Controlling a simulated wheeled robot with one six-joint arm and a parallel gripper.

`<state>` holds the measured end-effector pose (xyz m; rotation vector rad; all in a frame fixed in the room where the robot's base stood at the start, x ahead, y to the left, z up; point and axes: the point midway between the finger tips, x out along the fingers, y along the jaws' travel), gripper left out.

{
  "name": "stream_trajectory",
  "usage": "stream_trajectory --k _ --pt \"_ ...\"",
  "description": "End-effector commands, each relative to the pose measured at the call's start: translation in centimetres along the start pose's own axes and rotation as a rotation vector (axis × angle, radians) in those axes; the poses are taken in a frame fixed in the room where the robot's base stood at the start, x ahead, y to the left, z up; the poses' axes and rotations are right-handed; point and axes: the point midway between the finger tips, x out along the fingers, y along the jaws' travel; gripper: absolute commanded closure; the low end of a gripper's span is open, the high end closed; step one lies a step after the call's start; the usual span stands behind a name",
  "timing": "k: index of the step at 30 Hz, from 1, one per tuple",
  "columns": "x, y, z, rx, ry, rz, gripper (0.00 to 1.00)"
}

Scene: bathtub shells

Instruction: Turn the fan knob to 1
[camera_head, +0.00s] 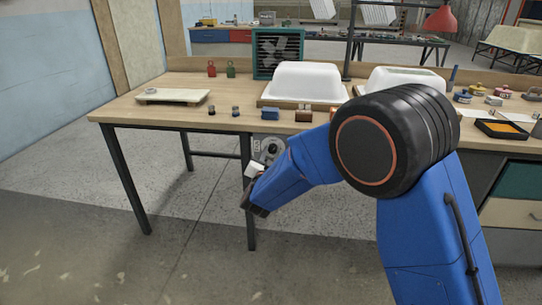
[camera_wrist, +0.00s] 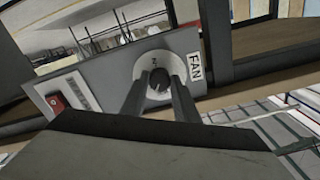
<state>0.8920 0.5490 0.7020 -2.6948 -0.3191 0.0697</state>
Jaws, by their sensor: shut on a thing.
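In the wrist view the dark round fan knob (camera_wrist: 158,80) sits on a pale round dial (camera_wrist: 150,62) on a grey panel (camera_wrist: 105,84). A white label reading FAN (camera_wrist: 195,67) is beside it. My gripper (camera_wrist: 159,87) has one finger on each side of the knob and is shut on it. The numbers on the dial are too small to read, and I cannot tell which one the knob points to. In the head view the panel (camera_head: 258,143) hangs at the workbench's front edge, partly hidden by my arm.
A red switch (camera_wrist: 56,102) is on the same panel. A green-framed fan (camera_head: 278,54) stands on the wooden workbench (camera_head: 150,92) behind white tub shells (camera_head: 303,82). Small blocks line the bench front. The floor left of my arm is clear.

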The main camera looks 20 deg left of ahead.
Motion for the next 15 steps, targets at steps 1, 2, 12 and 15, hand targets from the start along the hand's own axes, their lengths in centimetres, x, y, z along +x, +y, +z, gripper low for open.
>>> stream_trajectory --k 1,2,12,15 --pt "-0.05 0.0 0.05 0.044 -0.001 0.0 0.95" --pt "-0.05 -0.01 0.05 0.072 -0.001 0.0 0.95" --pt "-0.06 -0.1 0.03 0.394 -0.001 0.001 0.95" --pt "-0.06 -0.12 0.03 0.488 -0.001 0.001 0.95"
